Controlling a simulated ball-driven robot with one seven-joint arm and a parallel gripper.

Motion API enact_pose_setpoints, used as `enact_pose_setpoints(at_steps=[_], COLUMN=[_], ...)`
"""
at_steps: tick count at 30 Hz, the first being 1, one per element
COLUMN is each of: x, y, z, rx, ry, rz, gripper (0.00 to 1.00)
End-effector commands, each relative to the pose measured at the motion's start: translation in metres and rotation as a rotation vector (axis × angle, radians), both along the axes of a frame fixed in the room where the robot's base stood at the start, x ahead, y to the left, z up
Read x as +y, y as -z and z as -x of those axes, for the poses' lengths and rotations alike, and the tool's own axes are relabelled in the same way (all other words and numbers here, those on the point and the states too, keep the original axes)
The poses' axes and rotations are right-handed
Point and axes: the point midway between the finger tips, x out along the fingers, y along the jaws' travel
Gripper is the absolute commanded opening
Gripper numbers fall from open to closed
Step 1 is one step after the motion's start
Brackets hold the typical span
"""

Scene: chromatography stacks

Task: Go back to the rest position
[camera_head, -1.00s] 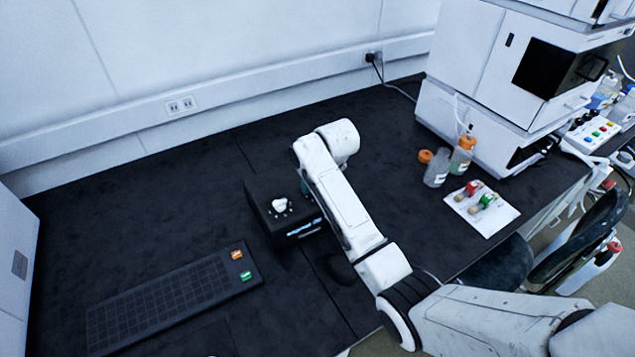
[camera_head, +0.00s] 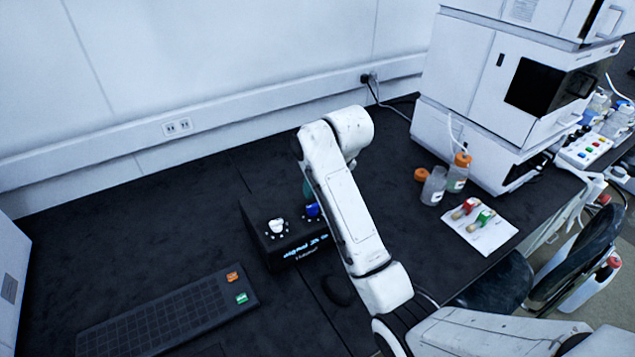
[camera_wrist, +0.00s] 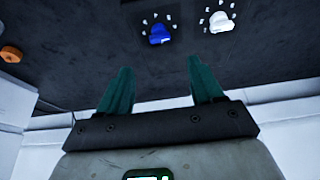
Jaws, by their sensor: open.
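My gripper (camera_wrist: 161,88) shows two green fingers standing apart in the wrist view, with nothing between them. In the head view my white arm reaches over the bench, and only a sliver of green shows beside it. A black box-shaped device (camera_head: 268,243) sits on the bench just left of my arm. It carries a white knob (camera_head: 277,226) and a blue knob (camera_head: 312,210). The wrist view also shows the blue knob (camera_wrist: 158,34) and the white knob (camera_wrist: 220,21), both apart from my fingers. My arm partly hides the device's right side.
A dark keypad (camera_head: 165,318) lies front left. Two bottles (camera_head: 446,180) and an orange cap (camera_head: 421,174) stand right of my arm. A white instrument stack (camera_head: 485,100) stands behind.

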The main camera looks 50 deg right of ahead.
Motion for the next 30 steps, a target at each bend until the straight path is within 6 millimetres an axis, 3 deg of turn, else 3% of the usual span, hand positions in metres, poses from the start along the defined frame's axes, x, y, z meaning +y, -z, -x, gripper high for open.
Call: enact_pose_setpoints(at_steps=[9,14,17,21,30], x=[0.001,0.022,0.051,0.092,0.149], y=[0.001,0.025,0.055,0.096,0.148], z=[0.000,0.016,0.040,0.090,0.214], rx=[0.001,0.023,0.052,0.102,0.218], ry=[-0.001,-0.022,-0.049,-0.092,-0.177], rz=[-0.001,-0.018,-0.036,-0.059,-0.067], gripper=[0.66,0.66,0.66,0.66,0.66])
